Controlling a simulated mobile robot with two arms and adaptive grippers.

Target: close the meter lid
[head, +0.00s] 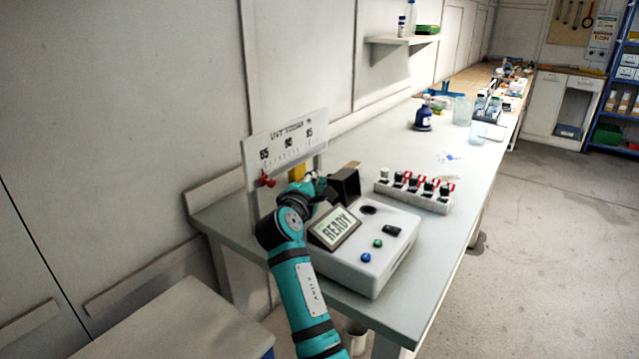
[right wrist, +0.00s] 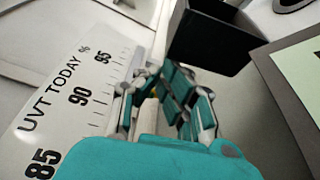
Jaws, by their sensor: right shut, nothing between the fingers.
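The meter (head: 377,274) is a white box on the bench with a tilted READY screen (head: 334,228), a round dark well (head: 368,209) and green and blue buttons. Its black box-shaped lid (head: 346,184) stands open behind the well. The lid also shows in the right wrist view (right wrist: 212,42), at the top. My right gripper (head: 326,183) is shut and empty, just left of the lid. In the right wrist view its fingers (right wrist: 170,78) point toward the lid's near side; I cannot tell whether they touch it. My left gripper is not in view.
A UVT TODAY scale board (head: 285,148) with a red pointer stands behind my right arm, close to the gripper. A rack (head: 413,196) of several capped vials stands right of the meter. The bench between is mostly clear.

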